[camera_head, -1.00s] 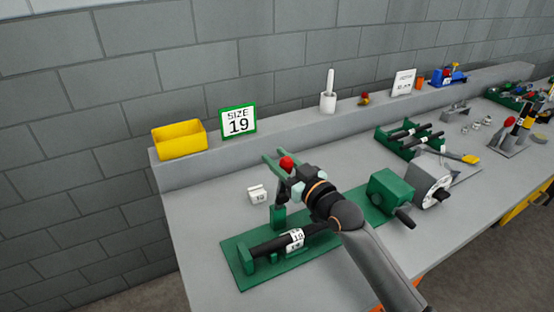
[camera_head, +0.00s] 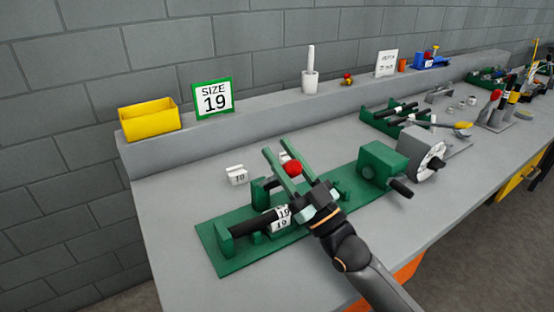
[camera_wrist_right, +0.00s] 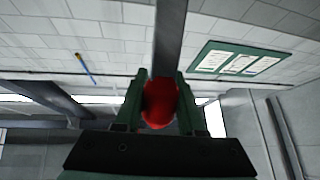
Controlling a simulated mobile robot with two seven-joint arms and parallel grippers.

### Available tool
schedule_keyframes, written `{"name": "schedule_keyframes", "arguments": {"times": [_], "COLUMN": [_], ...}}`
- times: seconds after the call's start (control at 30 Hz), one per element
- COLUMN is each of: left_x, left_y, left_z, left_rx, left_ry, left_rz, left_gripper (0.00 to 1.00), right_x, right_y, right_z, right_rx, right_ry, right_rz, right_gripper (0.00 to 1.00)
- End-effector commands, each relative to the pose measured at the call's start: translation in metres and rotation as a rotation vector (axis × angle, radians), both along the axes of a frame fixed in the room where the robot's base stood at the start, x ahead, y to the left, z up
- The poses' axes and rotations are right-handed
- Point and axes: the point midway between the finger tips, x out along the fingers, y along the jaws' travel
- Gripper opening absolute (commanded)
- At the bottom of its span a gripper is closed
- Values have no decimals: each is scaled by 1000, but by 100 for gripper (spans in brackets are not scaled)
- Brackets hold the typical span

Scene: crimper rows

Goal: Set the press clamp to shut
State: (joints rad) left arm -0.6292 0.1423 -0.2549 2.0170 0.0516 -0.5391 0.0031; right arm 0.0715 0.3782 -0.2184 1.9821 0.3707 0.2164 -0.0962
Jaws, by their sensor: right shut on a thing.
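The press clamp's red ball knob (camera_head: 292,168) sits between the two green fingers of my right gripper (camera_head: 275,146). In the right wrist view the fingers press on both sides of the red knob (camera_wrist_right: 160,103), with a dark bar (camera_wrist_right: 170,35) running up behind it. The clamp stands on a long green base plate (camera_head: 222,262). A black rod (camera_head: 250,228) with a white "19" tag (camera_head: 281,218) lies along the plate beside the clamp. My gripper and wrist hide most of the lever, so its angle is hard to tell. My left gripper is not in view.
A green block (camera_head: 382,165) and grey dial unit (camera_head: 424,155) stand right of the clamp. A small white tag block (camera_head: 237,175) lies behind it. A yellow bin (camera_head: 149,120) and "SIZE 19" sign (camera_head: 213,97) stand on the back ledge. The bench's front left is clear.

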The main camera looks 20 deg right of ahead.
Motion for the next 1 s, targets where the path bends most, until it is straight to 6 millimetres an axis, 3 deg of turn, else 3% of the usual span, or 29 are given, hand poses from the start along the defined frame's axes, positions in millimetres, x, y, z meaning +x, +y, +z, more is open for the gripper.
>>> {"name": "schedule_keyframes", "arguments": {"times": [0.53, 0.57, 0.8, 1.0], "left_x": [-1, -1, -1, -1], "left_y": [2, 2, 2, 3], "left_z": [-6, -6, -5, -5], "left_rx": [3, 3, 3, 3], "left_ry": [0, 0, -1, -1], "left_rz": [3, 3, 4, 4], "left_gripper": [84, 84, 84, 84], "right_x": [-4, -4, -4, -4], "right_y": [-1, -1, -1, -1], "right_z": [-3, -3, -3, -3], "right_rx": [4, 4, 5, 6], "right_ry": [-26, -26, -26, -26], "right_rz": [-2, -2, -1, -1], "right_gripper": [0, 41, 68, 69]}}
